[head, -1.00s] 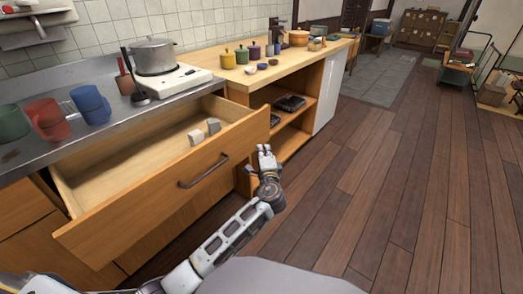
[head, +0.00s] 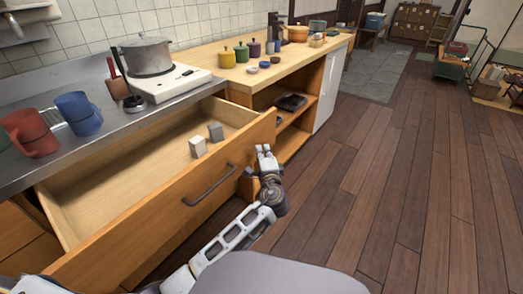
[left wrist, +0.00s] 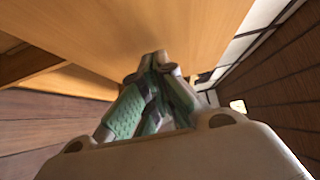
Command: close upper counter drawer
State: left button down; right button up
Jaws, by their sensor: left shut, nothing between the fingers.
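The upper counter drawer (head: 160,215) is pulled well out from under the steel counter, with its inside showing. Its front has a dark bar handle (head: 209,186). Two small blocks, one pale (head: 197,147) and one grey (head: 216,132), lie inside toward the right end. My left gripper (head: 263,150) is shut and empty at the right end of the drawer front, beyond the handle. In the left wrist view the shut fingers (left wrist: 158,62) point at a wooden panel (left wrist: 170,25); I cannot tell whether they touch it. My right gripper is not in view.
The steel counter (head: 60,150) holds red cups (head: 30,132), blue cups (head: 78,113) and a pot (head: 146,55) on a white stove (head: 172,82). A wooden counter (head: 290,60) with several small pots and open shelves adjoins it. The plank floor (head: 400,180) to the right is clear.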

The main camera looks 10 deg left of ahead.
aim_at(209, 126)
pick_arm(q)
jog(key=shift+a, duration=0.1)
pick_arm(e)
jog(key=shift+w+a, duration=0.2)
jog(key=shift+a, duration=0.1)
pick_arm(q)
jog(key=shift+w+a, duration=0.1)
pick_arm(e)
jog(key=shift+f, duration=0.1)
